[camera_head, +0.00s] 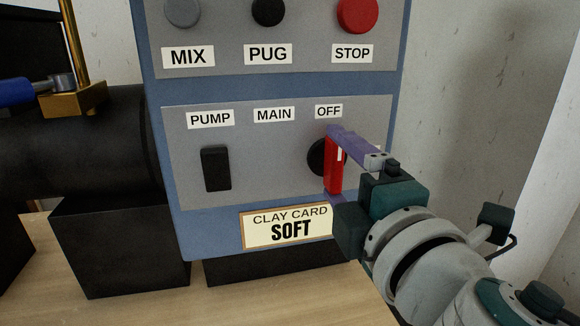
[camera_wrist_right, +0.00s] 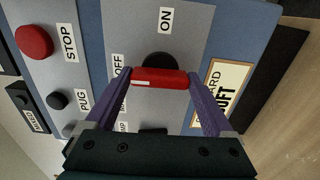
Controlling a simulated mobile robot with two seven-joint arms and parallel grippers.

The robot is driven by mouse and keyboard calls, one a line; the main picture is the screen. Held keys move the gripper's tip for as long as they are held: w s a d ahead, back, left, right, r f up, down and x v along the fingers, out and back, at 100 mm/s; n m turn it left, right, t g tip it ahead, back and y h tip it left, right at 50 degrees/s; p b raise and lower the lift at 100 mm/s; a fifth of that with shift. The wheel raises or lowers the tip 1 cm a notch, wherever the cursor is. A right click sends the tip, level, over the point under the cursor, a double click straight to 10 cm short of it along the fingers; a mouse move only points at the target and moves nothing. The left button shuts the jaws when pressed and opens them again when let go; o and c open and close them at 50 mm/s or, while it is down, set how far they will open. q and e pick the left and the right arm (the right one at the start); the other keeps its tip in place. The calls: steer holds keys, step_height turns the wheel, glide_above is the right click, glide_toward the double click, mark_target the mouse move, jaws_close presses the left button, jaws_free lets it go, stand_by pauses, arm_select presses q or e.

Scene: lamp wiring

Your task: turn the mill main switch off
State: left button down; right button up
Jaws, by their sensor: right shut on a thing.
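The main switch is a black round knob (camera_head: 317,158) with a red handle (camera_head: 334,165) on the grey lower panel. The handle stands upright in the head view, and its white mark is at the upper end, toward the OFF label (camera_head: 328,111). My right gripper (camera_head: 335,158) is shut on the red handle; in the right wrist view the purple fingers hold the handle (camera_wrist_right: 160,78) at its two ends. The ON label (camera_wrist_right: 165,20) shows in the right wrist view, beside the knob. The fingers hide part of the knob. My left gripper is not in view.
A black PUMP rocker (camera_head: 216,169) is left of the main switch. A CLAY CARD SOFT plate (camera_head: 287,227) sits just below. A red STOP button (camera_head: 357,14) and the PUG button (camera_head: 268,11) are above. A dark barrel (camera_head: 85,145) stands at left.

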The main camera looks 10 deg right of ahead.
steer(key=o, duration=1.1)
steer(key=shift+s, duration=0.1)
steer(key=s+b, duration=0.1)
steer(key=s, duration=0.8)
steer(key=shift+s+d, duration=0.15)
steer(key=shift+s, duration=0.2)
steer(key=shift+r, duration=0.15)
